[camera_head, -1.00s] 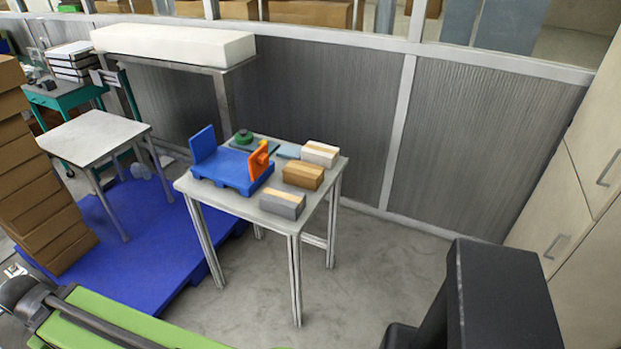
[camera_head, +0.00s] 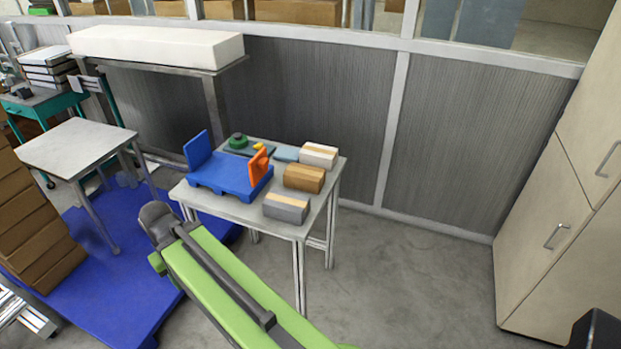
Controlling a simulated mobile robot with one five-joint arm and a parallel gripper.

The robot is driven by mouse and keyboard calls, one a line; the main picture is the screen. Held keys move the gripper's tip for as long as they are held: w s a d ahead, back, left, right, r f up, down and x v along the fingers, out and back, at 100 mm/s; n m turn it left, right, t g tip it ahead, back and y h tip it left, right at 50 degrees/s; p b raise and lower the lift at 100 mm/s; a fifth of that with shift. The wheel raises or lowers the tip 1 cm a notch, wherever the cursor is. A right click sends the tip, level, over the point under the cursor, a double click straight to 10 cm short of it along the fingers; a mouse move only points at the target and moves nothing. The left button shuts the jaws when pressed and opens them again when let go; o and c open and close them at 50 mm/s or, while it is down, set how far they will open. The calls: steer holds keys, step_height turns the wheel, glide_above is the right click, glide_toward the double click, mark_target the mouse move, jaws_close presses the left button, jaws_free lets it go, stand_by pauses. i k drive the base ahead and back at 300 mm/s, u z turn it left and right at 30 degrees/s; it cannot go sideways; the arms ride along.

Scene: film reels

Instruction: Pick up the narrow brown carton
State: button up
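A brown carton (camera_head: 304,180) with a lighter tan top strip lies on the small grey table (camera_head: 228,211), near its right side. It sits between a white box (camera_head: 319,154) behind it and a grey box (camera_head: 286,209) in front, close to both. My green arm reaches up from the bottom edge, ending in a dark grey rounded part beside the table's left front corner. I cannot make out any gripper fingers there. Nothing of mine touches the carton.
On the table, a blue pallet-like tray (camera_head: 225,178) with an upright orange piece (camera_head: 258,166) stands left of the boxes. A green round object (camera_head: 238,141) is behind it. Cabinets (camera_head: 560,210) stand at right. Floor right of the table is clear.

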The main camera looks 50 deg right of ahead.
mark_target(300, 177)
steer(key=i, duration=0.95)
